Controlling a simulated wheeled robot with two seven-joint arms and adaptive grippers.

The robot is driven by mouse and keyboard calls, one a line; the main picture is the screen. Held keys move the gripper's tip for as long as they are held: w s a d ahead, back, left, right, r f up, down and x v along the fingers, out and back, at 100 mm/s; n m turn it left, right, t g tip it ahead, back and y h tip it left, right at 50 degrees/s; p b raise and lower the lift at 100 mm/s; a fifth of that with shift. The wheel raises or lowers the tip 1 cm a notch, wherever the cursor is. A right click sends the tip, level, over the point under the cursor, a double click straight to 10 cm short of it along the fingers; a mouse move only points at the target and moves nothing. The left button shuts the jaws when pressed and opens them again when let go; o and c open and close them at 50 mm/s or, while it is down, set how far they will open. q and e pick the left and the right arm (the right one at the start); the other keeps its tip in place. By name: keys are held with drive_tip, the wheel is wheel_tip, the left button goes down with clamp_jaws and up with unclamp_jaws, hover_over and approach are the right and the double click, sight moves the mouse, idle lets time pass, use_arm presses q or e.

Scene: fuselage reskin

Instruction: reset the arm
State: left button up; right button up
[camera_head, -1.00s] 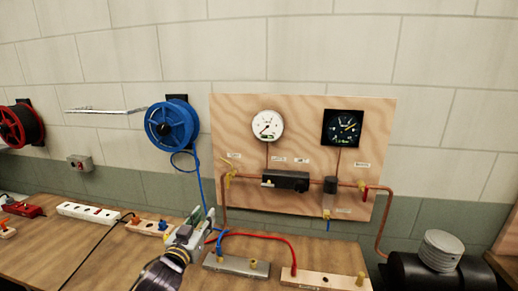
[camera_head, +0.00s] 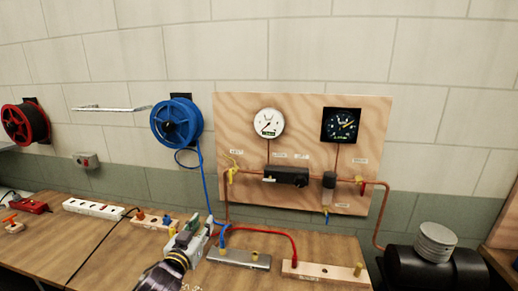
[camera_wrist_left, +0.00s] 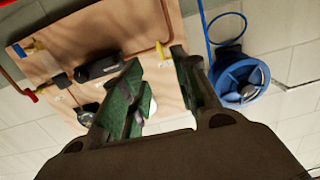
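My left arm comes in at the bottom of the head view. Its gripper (camera_head: 201,229) is over the workbench (camera_head: 120,262), near the blue hose and the left end of a grey metal block (camera_head: 240,260). In the left wrist view, the two green-padded fingers (camera_wrist_left: 157,62) stand apart with nothing held between them. Behind them are the wooden gauge panel (camera_wrist_left: 62,28) and the blue reel (camera_wrist_left: 240,82). My right gripper is in neither view.
The wooden panel (camera_head: 235,115) bears two gauges and copper pipes. The blue reel (camera_head: 176,124) hangs left of it. A red hose (camera_head: 270,233) and a wooden block (camera_head: 325,277) lie on the bench, a power strip (camera_head: 94,209) at left. A black cylinder (camera_head: 440,268) stands right.

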use_arm(q)
drive_tip(key=s+a+f+g+y, duration=0.1)
drive_tip(key=s+a+f+g, duration=0.1)
drive_tip(key=s+f+g, duration=0.8)
drive_tip(key=s+a+f+g+y, duration=0.1)
drive_tip(key=s+a+f+g, duration=0.25)
drive_tip(key=s+f, duration=1.3)
drive_tip(key=s+f+g, duration=0.1)
drive_tip(key=s+f, duration=0.1)
drive_tip(key=f, duration=1.3)
drive_tip(key=s+f, duration=0.3)
drive_tip(key=f, duration=1.2)
drive_tip(key=s+a+f+g, duration=0.1)
drive_tip(key=s+a+f, duration=0.2)
drive_tip(key=s+f, duration=1.7)
drive_tip(key=shift+s+f+y, duration=0.2)
drive_tip(key=shift+s+y, duration=0.1)
drive_tip(key=shift+s, duration=0.75)
drive_tip(key=shift+o, duration=0.3)
drive_tip(key=shift+a+g, duration=0.1)
drive_tip(key=shift+g, duration=0.15)
